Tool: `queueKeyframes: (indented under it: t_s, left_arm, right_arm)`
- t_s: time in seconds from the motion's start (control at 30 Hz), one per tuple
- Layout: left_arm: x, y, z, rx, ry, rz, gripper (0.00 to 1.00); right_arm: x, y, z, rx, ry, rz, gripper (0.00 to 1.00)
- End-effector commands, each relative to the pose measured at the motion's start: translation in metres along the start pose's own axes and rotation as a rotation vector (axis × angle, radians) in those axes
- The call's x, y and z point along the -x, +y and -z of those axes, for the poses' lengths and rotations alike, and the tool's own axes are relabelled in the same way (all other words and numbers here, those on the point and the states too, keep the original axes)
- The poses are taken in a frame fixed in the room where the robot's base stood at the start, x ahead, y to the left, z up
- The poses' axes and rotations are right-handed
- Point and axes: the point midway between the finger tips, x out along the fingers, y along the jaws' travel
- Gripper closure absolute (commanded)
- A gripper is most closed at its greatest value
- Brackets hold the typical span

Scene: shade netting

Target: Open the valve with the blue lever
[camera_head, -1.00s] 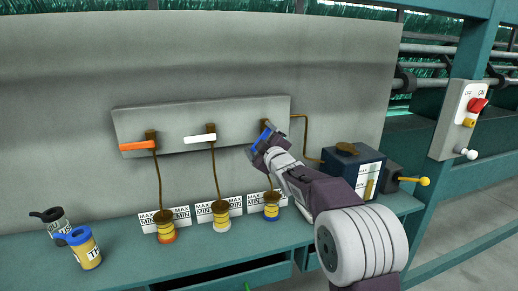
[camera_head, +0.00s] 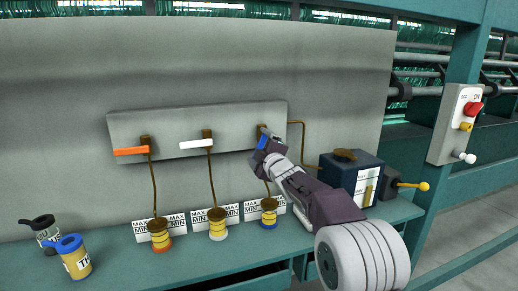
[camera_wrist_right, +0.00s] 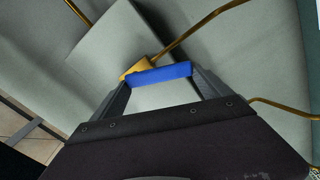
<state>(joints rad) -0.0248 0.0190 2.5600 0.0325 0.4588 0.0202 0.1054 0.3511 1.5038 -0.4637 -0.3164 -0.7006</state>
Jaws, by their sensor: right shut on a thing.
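The blue lever (camera_head: 263,143) is on the rightmost valve of the grey panel (camera_head: 180,115) and slants steeply downward. My right gripper (camera_head: 267,146) is shut on it and partly covers it. In the right wrist view the blue lever (camera_wrist_right: 160,75) lies across between the two fingers of my right gripper (camera_wrist_right: 160,84), with the brass valve body (camera_wrist_right: 134,68) at its left end. The left gripper does not show.
An orange lever (camera_head: 131,150) and a white lever (camera_head: 195,143) lie near level on the panel. Yellow-banded pots (camera_head: 217,226) stand below. Two lidded cups (camera_head: 75,262) are at the front left. A dark box (camera_head: 350,172) stands right of my right gripper.

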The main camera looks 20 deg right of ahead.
Motion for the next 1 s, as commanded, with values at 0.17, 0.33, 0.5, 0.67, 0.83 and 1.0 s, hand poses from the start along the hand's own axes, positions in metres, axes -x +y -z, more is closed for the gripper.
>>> queueKeyframes:
  t_s: [0.17, 0.33, 0.5, 0.67, 0.83, 1.0]
  left_arm:
    - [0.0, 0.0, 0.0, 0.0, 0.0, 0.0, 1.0]
    - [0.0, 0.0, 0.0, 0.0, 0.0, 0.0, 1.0]
    - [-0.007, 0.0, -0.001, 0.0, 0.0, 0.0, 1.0]
    - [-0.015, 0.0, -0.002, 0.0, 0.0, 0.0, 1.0]
    - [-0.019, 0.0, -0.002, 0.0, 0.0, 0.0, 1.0]
    - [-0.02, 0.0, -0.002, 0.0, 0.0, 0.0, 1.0]
  right_arm:
    - [0.0, -0.002, -0.001, -0.001, -0.003, 0.004, 0.0]
    - [0.0, -0.001, -0.001, -0.002, -0.002, 0.002, 0.0]
    - [0.015, -0.002, -0.001, -0.001, -0.001, 0.001, 0.0]
    - [0.046, -0.002, -0.002, -0.002, -0.002, 0.0, 0.0]
    - [0.078, -0.001, -0.001, -0.002, -0.002, 0.001, 0.0]
    - [0.09, -0.002, -0.001, -0.001, -0.003, 0.004, 0.0]
